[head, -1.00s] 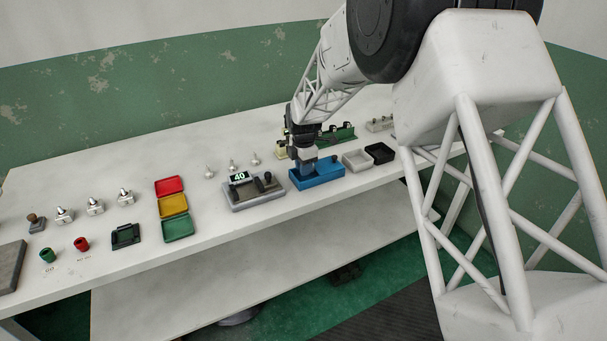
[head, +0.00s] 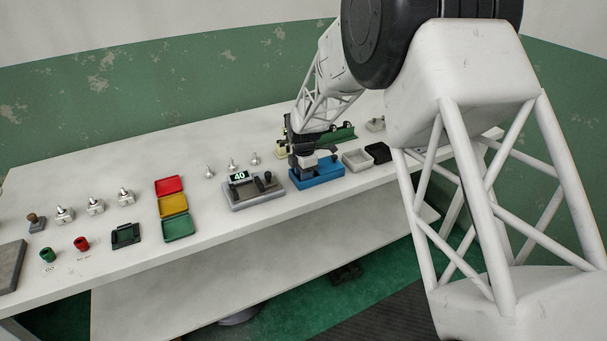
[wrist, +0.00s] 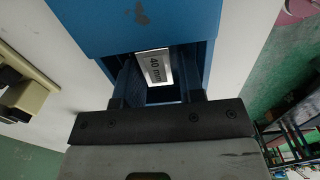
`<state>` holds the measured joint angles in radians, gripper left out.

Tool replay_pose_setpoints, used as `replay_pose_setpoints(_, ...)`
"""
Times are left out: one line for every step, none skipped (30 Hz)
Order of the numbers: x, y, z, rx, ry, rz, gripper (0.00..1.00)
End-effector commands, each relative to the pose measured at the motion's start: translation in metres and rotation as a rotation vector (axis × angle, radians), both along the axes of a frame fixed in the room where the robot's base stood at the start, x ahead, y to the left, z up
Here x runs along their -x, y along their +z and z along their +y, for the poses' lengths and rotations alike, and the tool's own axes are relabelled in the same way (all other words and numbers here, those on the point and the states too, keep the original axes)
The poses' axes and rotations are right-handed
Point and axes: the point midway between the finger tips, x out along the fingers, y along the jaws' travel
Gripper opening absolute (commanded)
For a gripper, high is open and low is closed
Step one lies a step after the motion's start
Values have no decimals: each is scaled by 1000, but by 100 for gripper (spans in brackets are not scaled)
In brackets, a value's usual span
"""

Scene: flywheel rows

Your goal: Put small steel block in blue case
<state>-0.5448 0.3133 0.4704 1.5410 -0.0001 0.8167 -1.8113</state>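The blue case (head: 325,174) sits near the front edge of the table, right of the display device. My gripper (head: 305,170) points down into its left part in the head view. In the wrist view my gripper (wrist: 156,75) has its two fingers inside the opening of the blue case (wrist: 100,25). Between the fingers is the small steel block (wrist: 154,68), with a label reading "40 mm". The fingers appear to touch it on both sides. Its lower part and the case floor are hidden.
Left of the case stands a grey device (head: 255,192) with a display reading 40. Right of it are a grey tray (head: 357,160) and a black tray (head: 378,152). A red, yellow and green tray set (head: 173,207) lies farther left.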

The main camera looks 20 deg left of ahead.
Motion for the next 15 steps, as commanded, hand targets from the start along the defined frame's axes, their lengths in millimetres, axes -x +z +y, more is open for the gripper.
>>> replay_pose_setpoints(0,0,0,0,0,0,36)
replay_pose_setpoints(0,0,0,0,0,0,36)
replay_pose_setpoints(0,0,0,0,0,0,36)
replay_pose_setpoints(0,0,0,0,0,0,36)
replay_pose_setpoints(0,1,0,0,0,0,36)
replay_pose_setpoints(0,1,0,0,0,0,36)
replay_pose_setpoints(0,2,0,0,0,0,36)
replay_pose_setpoints(0,3,0,0,0,0,36)
replay_pose_setpoints(0,5,0,0,0,0,36)
replay_pose_setpoints(0,7,0,0,0,0,36)
replay_pose_setpoints(0,9,0,0,0,0,36)
replay_pose_setpoints(0,12,0,-1,0,-1,36)
replay_pose_setpoints(0,15,0,-1,0,-1,36)
replay_pose_setpoints(0,18,0,-1,0,-1,36)
replay_pose_setpoints(0,23,0,-1,0,-2,36)
